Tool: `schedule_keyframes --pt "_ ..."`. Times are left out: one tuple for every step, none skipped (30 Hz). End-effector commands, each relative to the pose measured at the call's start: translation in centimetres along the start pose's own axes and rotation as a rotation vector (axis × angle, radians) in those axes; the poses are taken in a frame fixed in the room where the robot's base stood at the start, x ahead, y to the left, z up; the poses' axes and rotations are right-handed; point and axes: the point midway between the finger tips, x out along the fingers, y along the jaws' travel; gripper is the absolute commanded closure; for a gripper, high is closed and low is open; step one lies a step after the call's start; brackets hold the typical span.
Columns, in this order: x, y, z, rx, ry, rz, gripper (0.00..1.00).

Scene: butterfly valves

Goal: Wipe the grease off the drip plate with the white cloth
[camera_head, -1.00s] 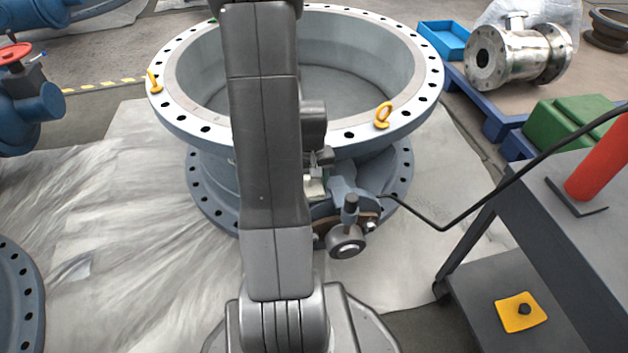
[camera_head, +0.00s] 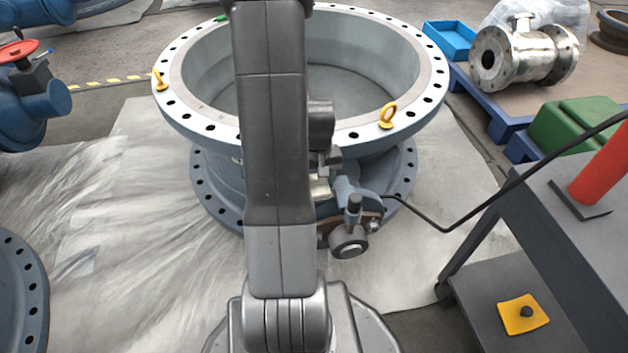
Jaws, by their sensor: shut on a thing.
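My arm stands upright in the middle of the head view and hides much of the work area. My gripper (camera_head: 324,163) shows only in part at the arm's right edge, low in front of the large valve body (camera_head: 215,165). It is shut on a small pale piece, which looks like the white cloth (camera_head: 320,188), just below the fingers. The cloth is mostly hidden by the arm. I cannot make out the drip plate or any grease; whether the cloth touches a surface is not clear.
A valve actuator (camera_head: 349,238) with a black cable sticks out right of my gripper. A grey cart (camera_head: 560,220) with a red cylinder (camera_head: 606,165) stands at the right. Yellow lifting eyes (camera_head: 388,115) rise from the flange. Pale sheeting (camera_head: 120,220) covers open floor at the left.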

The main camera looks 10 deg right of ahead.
Motion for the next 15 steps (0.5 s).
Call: schedule_keyframes --pt "0.08 0.31 0.00 0.002 0.000 0.000 0.65" --pt "0.11 0.45 0.00 0.002 0.000 0.000 0.65" --pt "0.15 0.63 0.01 0.002 -0.001 0.000 0.65" --pt "0.17 0.73 0.02 0.002 -0.001 0.000 0.65" --pt "0.19 0.81 0.02 0.002 -0.001 0.000 0.65" --pt "0.21 0.86 0.03 0.001 -0.001 0.000 0.65" --pt "0.21 0.87 0.04 0.001 -0.001 0.000 0.65" --pt "0.22 0.87 0.04 0.001 -0.001 0.000 0.65" --pt "0.23 0.86 0.05 0.000 -0.001 0.000 0.65" --pt "0.23 0.86 0.05 0.000 -0.001 0.000 0.65" --pt "0.24 0.86 0.05 0.000 -0.001 0.000 0.65" --pt "0.24 0.85 0.06 0.000 -0.002 0.000 0.65" --pt "0.22 0.85 0.06 0.000 -0.002 0.000 0.65" --pt "0.16 0.85 0.06 0.000 -0.002 0.000 0.65" --pt "0.01 0.85 0.06 0.000 -0.002 0.000 0.65"
